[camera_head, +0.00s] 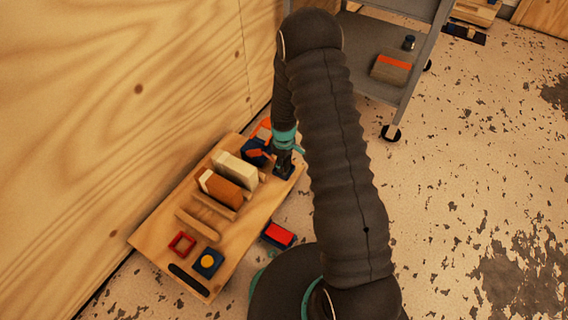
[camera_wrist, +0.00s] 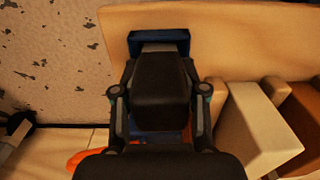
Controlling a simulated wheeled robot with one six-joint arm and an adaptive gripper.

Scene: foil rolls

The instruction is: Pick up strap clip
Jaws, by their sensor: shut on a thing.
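My gripper (camera_head: 284,160) reaches down over the far right corner of a wooden board. It is shut on a dark blue piece (camera_wrist: 160,37), which I take to be the strap clip. The piece shows in the wrist view just beyond my gripper's black body, with a grey part in its middle. Most of the grip is hidden behind that body. I cannot tell whether the piece touches the board.
The wooden board (camera_head: 165,238) carries a cream block (camera_head: 235,169), a brown block (camera_head: 221,188), a red square frame (camera_head: 182,244) and a blue block with a yellow disc (camera_head: 208,262). A red-topped block (camera_head: 279,235) lies beside it. A grey cart (camera_head: 372,83) stands behind; a plywood wall is left.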

